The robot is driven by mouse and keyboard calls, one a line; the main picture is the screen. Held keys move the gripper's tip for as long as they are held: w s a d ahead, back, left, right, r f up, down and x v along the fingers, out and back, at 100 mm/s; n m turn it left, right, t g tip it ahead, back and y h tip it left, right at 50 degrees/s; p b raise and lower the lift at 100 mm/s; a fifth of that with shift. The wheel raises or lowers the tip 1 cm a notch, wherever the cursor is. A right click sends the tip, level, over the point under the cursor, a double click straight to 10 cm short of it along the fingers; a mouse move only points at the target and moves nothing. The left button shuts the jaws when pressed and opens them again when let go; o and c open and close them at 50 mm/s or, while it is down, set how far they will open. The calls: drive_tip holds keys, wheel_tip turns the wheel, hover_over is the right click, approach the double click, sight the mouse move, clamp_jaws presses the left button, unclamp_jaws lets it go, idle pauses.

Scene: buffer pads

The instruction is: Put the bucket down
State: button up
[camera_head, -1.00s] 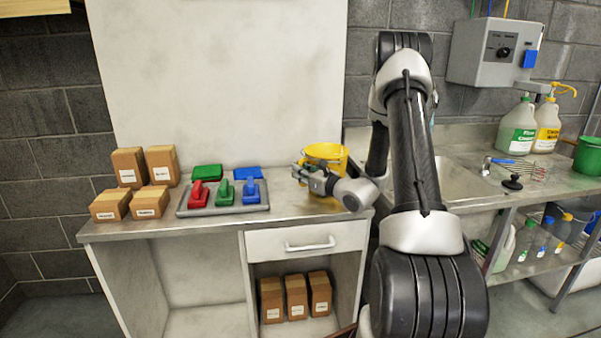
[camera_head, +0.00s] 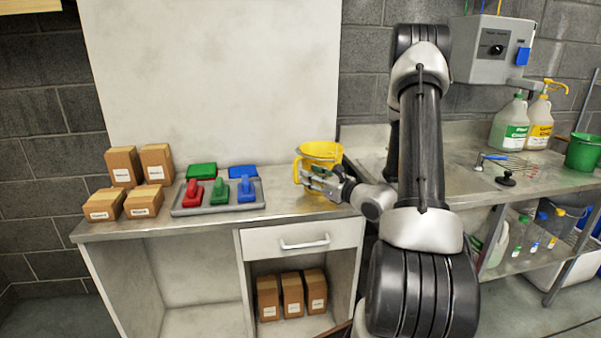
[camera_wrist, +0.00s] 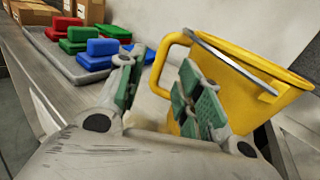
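The yellow bucket (camera_head: 322,152) appears upright at the right end of the left counter (camera_head: 200,226), with its lower part partly hidden behind my gripper. Its side handle (camera_head: 297,168) points left. In the wrist view the bucket (camera_wrist: 245,85) fills the right side, with its handle (camera_wrist: 164,62) just beyond my fingers. My gripper (camera_head: 318,180) is in front of the bucket, low beside the handle. Its green-padded fingers (camera_wrist: 158,90) are apart with a clear gap, and nothing is clamped between them.
A grey tray (camera_head: 218,208) with red, green and blue pads lies left of the bucket. Cardboard boxes (camera_head: 123,167) stand farther left. The sink counter (camera_head: 460,190) with bottles (camera_head: 510,125) and a green bucket (camera_head: 583,153) is at the right. Bare counter lies between tray and bucket.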

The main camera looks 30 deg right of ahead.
drive_tip(key=s+a+r+n+g+y, duration=0.35)
drive_tip(key=s+a+n+g, duration=0.35)
drive_tip(key=s+a+n, duration=0.3)
drive_tip(key=s+a+r+n+g+y, duration=0.3)
drive_tip(key=s+a+r+n+g, duration=0.25)
drive_tip(key=s+a+n, duration=0.45)
drive_tip(key=s+d+n+g+h, duration=0.2)
drive_tip(key=s+n+h, duration=0.1)
drive_tip(key=s, duration=0.3)
drive_tip(key=s+d+n+g+h, duration=0.2)
drive_tip(key=s+d+n+h, duration=0.1)
drive_tip(key=s, duration=0.2)
drive_tip(key=s+d+r+n+t+h, duration=0.1)
drive_tip(key=d+r+n+t+h, duration=0.2)
drive_tip(key=d+r+n+h, duration=0.3)
drive_tip(key=shift+s+d+r+t, duration=0.3)
drive_tip(key=shift+s+d+t, duration=0.05)
drive_tip(key=shift+d, duration=0.8)
